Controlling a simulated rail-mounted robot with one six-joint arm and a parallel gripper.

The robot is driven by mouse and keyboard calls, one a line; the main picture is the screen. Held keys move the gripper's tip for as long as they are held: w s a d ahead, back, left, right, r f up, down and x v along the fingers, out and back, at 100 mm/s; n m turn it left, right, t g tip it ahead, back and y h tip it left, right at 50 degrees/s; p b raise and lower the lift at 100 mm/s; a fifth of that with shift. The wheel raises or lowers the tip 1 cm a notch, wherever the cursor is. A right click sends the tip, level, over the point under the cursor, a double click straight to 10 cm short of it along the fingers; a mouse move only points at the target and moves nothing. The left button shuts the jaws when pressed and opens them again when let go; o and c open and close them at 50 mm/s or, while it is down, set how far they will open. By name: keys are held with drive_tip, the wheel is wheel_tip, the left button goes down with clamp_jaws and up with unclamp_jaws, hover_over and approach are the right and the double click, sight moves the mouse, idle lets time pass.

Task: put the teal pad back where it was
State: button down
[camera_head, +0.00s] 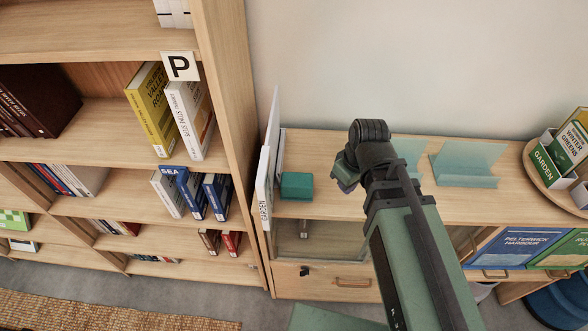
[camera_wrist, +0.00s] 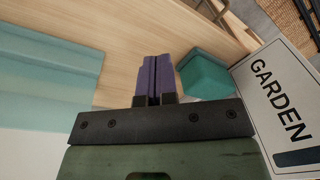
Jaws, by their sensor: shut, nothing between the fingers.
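The teal pad (camera_head: 296,186) is a small block on the wooden counter top (camera_head: 330,200), close beside the white upright panels at the counter's left end. The wrist view shows the teal pad (camera_wrist: 205,75) just right of my fingers, near the sign reading GARDEN. My gripper (camera_wrist: 158,65) has purple fingers that are pressed together with nothing between them. In the head view my gripper (camera_head: 345,178) is over the counter, to the right of the pad and apart from it. Its fingertips are mostly hidden there by my wrist.
The white GARDEN sign (camera_head: 265,190) stands upright left of the pad. Clear teal stands (camera_head: 468,165) are on the counter to the right, partly behind my arm. A round wooden tray (camera_head: 535,165) with books is at the far right. A tall bookcase (camera_head: 235,100) borders the left.

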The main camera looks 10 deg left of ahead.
sight(291, 182)
drive_tip(key=a+n, duration=0.1)
drive_tip(key=n, duration=0.1)
drive_tip(key=a+n, duration=0.1)
drive_tip(key=shift+f+n, duration=0.15)
drive_tip(key=shift+n, duration=0.25)
drive_tip(key=a+n, duration=0.1)
drive_tip(key=a, duration=0.3)
drive_tip(key=a+n, duration=0.1)
drive_tip(key=a, duration=0.3)
drive_tip(key=a+n, duration=0.2)
drive_tip(key=a, duration=0.2)
drive_tip(key=shift+w+y, duration=0.15)
drive_tip(key=shift+y, duration=0.25)
drive_tip(key=shift+a+f+b, duration=0.2)
drive_tip(key=shift+f+b, duration=0.2)
drive_tip(key=shift+f, duration=0.05)
drive_tip(key=shift+d+f, duration=0.1)
drive_tip(key=shift+f, duration=0.1)
drive_tip(key=shift+s+d+b, duration=0.1)
drive_tip(key=shift+s+b, duration=0.2)
